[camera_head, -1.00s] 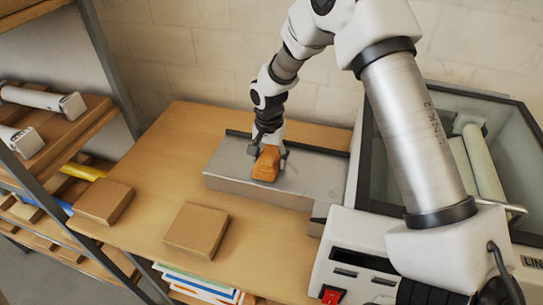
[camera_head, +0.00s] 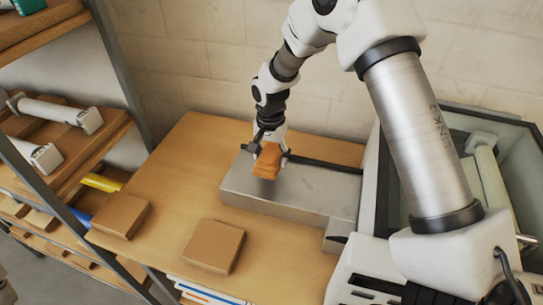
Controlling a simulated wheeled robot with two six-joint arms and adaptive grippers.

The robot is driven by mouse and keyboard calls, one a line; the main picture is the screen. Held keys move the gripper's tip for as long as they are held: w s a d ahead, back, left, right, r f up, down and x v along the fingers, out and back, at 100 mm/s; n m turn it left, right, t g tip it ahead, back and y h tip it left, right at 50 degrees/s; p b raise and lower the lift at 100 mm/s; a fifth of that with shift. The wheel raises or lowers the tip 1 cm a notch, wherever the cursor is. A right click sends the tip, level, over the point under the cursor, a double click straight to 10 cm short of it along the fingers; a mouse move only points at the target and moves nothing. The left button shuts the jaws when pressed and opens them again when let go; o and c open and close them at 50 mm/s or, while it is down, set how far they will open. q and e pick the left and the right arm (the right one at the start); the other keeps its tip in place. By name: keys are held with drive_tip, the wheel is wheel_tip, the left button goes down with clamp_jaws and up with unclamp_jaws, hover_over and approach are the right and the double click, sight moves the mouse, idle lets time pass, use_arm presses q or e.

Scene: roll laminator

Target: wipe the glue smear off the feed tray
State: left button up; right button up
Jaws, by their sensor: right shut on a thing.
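The feed tray (camera_head: 310,197) is a grey metal slab on the wooden table, joined to the laminator on its right. My right gripper (camera_head: 268,150) comes down over the tray's left part. It is shut on an orange-brown block, which looks like a sponge (camera_head: 267,161). A dark shadow lies on the tray under the block, and the block appears slightly above the surface. I cannot make out a glue smear; the block and gripper hide part of the tray. My left gripper is not in view.
The laminator (camera_head: 366,270) stands at the right with its glass lid. Two brown boxes, one at the left (camera_head: 121,215) and one nearer the middle (camera_head: 213,246), lie on the table (camera_head: 172,190). A shelf rack with white rolls (camera_head: 57,113) stands at the left.

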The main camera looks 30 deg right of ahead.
drive_tip(key=shift+w+r+p, duration=0.15)
drive_tip(key=shift+r+p, duration=0.35)
drive_tip(key=shift+r, duration=0.15)
drive_tip(key=shift+w+r+p, duration=0.15)
drive_tip(key=shift+r+p, duration=0.3)
drive_tip(key=shift+r, duration=0.15)
drive_tip(key=shift+s+r, duration=0.2)
drive_tip(key=shift+r, duration=0.15)
drive_tip(key=shift+w+f, duration=0.1)
drive_tip(key=shift+w, duration=0.05)
